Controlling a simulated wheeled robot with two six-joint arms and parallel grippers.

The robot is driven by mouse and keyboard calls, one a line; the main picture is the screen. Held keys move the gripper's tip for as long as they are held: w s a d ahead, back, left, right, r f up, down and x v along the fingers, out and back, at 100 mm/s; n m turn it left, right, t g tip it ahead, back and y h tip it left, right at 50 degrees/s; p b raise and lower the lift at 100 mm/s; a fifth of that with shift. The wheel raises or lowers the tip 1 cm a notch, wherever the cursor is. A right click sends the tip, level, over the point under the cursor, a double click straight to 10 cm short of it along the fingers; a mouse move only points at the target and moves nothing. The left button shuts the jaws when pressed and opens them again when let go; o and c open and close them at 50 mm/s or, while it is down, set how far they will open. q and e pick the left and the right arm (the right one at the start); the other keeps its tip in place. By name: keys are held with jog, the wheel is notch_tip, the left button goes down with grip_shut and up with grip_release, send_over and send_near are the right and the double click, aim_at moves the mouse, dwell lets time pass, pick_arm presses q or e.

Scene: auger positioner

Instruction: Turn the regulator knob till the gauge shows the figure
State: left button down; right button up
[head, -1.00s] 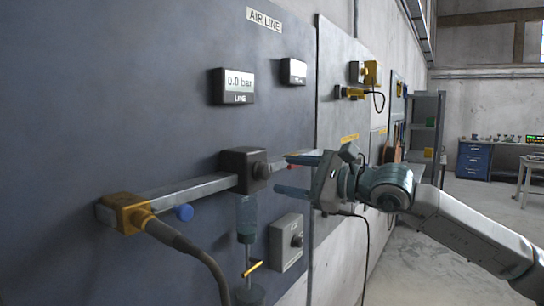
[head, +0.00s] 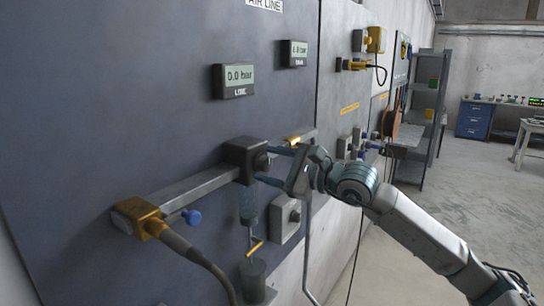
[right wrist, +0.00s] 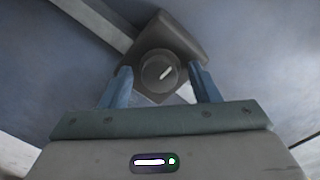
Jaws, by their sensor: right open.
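The regulator is a dark square block (head: 238,158) on the grey rail on the panel. Its round knob (head: 261,161) faces out to the right. The line gauge (head: 233,80) reads 0.0 bar. A second gauge (head: 294,53) beside it is too small to read surely. My right gripper (head: 273,165) is open, its fingers pointing at the knob. In the right wrist view the knob (right wrist: 158,70) with its pale pointer mark sits between and just beyond the two blue fingers (right wrist: 160,87). Contact cannot be told. My left gripper is out of view.
A yellow fitting (head: 138,216) with a hose and a blue knob (head: 192,217) are at the rail's left end. A clear filter bowl (head: 249,205) with a yellow lever (head: 254,247) hangs below the regulator. A grey box (head: 285,218) with a knob is close below my gripper.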

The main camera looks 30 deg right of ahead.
jog(key=shift+c, duration=0.5)
jog(key=c, duration=0.7)
jog(key=shift+s, duration=0.1)
jog(key=shift+c, duration=0.9)
